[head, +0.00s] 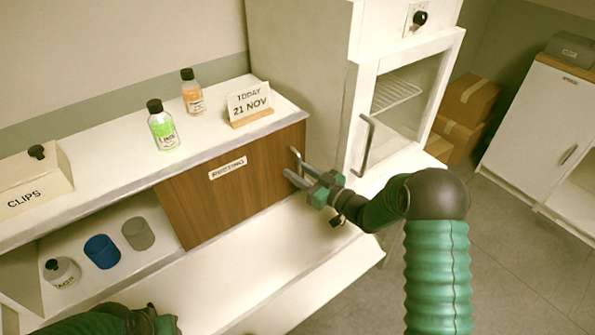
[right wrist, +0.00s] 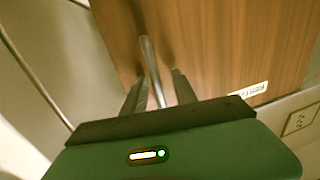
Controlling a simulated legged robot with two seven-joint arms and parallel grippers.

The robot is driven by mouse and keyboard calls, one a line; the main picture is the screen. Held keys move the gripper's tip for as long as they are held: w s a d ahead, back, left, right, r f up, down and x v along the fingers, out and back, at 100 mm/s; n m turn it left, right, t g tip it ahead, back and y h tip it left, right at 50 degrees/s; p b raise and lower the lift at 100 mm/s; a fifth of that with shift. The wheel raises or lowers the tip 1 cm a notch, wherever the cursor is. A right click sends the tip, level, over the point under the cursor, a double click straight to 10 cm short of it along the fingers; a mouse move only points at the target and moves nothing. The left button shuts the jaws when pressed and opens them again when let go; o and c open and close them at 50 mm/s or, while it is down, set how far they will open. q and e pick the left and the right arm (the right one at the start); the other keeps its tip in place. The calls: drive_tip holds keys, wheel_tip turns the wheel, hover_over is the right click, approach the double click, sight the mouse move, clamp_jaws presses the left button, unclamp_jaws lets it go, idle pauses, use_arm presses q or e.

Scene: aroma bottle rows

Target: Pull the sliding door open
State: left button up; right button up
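The sliding door (head: 228,198) is a brown wood-grain panel with a white label, covering the right part of the low shelf unit. Its metal bar handle (head: 295,158) is near the right edge. My right gripper (head: 298,175) is at the handle. In the right wrist view the handle (right wrist: 150,65) runs between the two fingers (right wrist: 158,88), which stand apart with gaps on both sides. The right gripper is open. My left gripper (head: 155,316) is at the bottom edge, away from the door; its fingers are partly cut off, so its opening is unclear.
The shelf's left part is open, with a white jar (head: 62,272), a blue cup (head: 102,251) and a grey cup (head: 138,233). On top stand a green bottle (head: 163,130), an orange bottle (head: 192,95), a date sign (head: 249,101) and a clips box (head: 34,180). A white cabinet (head: 357,80) is right.

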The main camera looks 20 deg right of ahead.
drive_tip(key=shift+d, duration=0.35)
clamp_jaws()
drive_tip(key=shift+a, duration=0.1)
idle(0.8)
